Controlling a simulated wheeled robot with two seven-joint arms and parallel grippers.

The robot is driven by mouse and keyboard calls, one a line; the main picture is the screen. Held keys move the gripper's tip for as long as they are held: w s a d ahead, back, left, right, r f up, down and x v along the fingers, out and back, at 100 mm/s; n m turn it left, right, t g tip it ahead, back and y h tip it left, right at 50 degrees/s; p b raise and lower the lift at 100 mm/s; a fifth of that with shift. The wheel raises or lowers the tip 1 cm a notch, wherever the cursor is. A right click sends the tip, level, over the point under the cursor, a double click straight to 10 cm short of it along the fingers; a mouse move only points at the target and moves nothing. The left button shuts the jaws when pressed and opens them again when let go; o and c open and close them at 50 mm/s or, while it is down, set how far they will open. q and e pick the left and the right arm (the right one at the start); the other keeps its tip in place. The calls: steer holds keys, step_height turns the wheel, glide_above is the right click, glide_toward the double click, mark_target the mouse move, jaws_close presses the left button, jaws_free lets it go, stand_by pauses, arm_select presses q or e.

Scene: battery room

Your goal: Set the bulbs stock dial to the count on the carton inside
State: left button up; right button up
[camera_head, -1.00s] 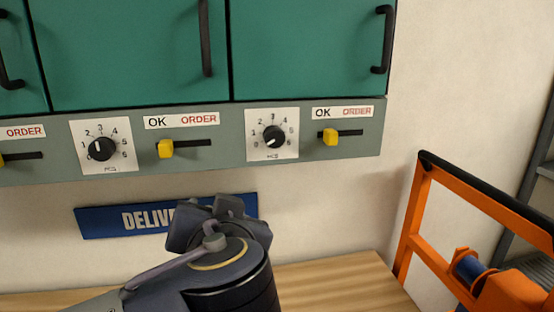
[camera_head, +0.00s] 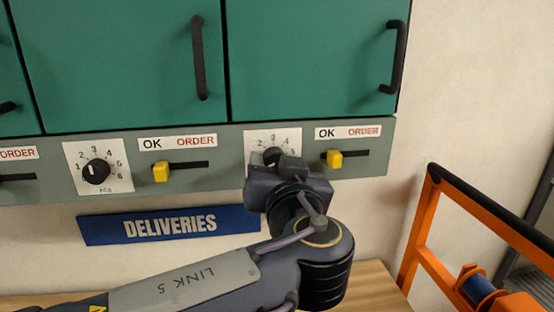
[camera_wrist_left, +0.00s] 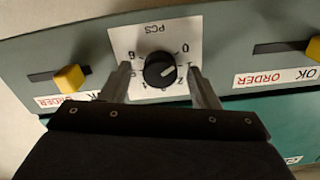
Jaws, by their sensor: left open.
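A stock dial is on the panel under the right-hand cabinet door: a white number plate (camera_head: 257,139) with a black knob (camera_head: 272,155), partly hidden by my left gripper (camera_head: 281,171). In the left wrist view the knob (camera_wrist_left: 159,70) appears upside down, between the two fingers of my open left gripper (camera_wrist_left: 159,78), with a gap at each side. Its white mark points right, toward the low numbers; I cannot tell the exact one. A second dial (camera_head: 97,171) is further left. No bulbs label or carton shows; the cabinet doors (camera_head: 310,60) are shut.
Yellow sliders (camera_head: 161,172) (camera_head: 334,159) sit at the OK end of their slots. A blue DELIVERIES sign (camera_head: 170,224) hangs below the panel, above a wooden surface (camera_head: 372,285). An orange frame (camera_head: 425,225) stands at the right.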

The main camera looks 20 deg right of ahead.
arm_select(q)
steer(key=c, duration=1)
steer(key=shift+o, duration=0.2)
steer(key=shift+f+m, duration=0.1)
steer(key=shift+m, duration=0.2)
